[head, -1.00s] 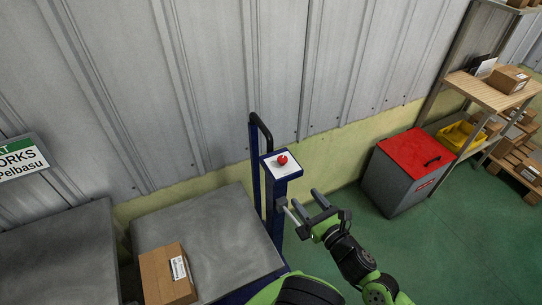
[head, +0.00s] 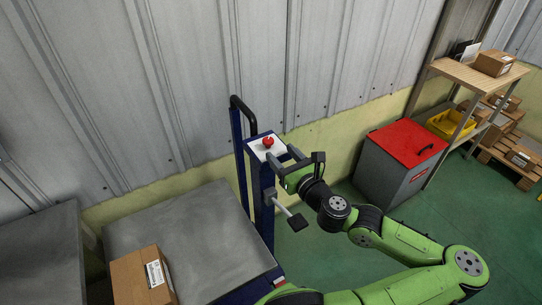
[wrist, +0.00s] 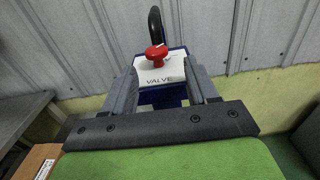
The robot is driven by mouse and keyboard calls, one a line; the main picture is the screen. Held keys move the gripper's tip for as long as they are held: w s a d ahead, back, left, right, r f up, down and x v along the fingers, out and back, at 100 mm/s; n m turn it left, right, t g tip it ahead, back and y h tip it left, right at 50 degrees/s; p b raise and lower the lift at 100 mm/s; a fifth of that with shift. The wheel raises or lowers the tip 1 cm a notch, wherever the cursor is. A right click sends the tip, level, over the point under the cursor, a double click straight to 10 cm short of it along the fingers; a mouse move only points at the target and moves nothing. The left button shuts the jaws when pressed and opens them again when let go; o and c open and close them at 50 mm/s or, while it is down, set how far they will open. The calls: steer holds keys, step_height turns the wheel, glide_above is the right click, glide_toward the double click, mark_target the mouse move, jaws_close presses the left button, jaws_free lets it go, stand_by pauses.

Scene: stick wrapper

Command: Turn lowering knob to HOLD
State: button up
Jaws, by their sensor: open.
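The red knob (head: 268,142) sits on a white plate (head: 256,151) at the top of a blue column. In the wrist view, the knob (wrist: 157,54) stands on the plate, which is marked VALVE (wrist: 160,80); a pointer mark beside the knob is too small to read. My gripper (head: 281,156) is open and empty at the near right side of the plate. In the wrist view its fingers (wrist: 160,75) flank the plate, with the knob between and beyond their tips. The gripper appears apart from the knob.
A black handle (head: 250,113) rises behind the plate. A lever with a black pad (head: 298,222) sticks out from the column below my gripper. A cardboard box (head: 143,279) lies on the grey platform (head: 195,230) at left. A red-topped bin (head: 405,145) and shelving stand at right.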

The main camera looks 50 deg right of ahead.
mark_target(271, 144)
steer(key=shift+w+a+f+b, duration=0.25)
steer(key=shift+w+b, duration=0.15)
steer(key=shift+b, duration=0.25)
steer(key=x, duration=0.5)
steer(key=shift+d+r, duration=0.15)
steer(key=shift+r, duration=0.25)
steer(key=shift+c, duration=0.2)
steer(key=c, duration=1)
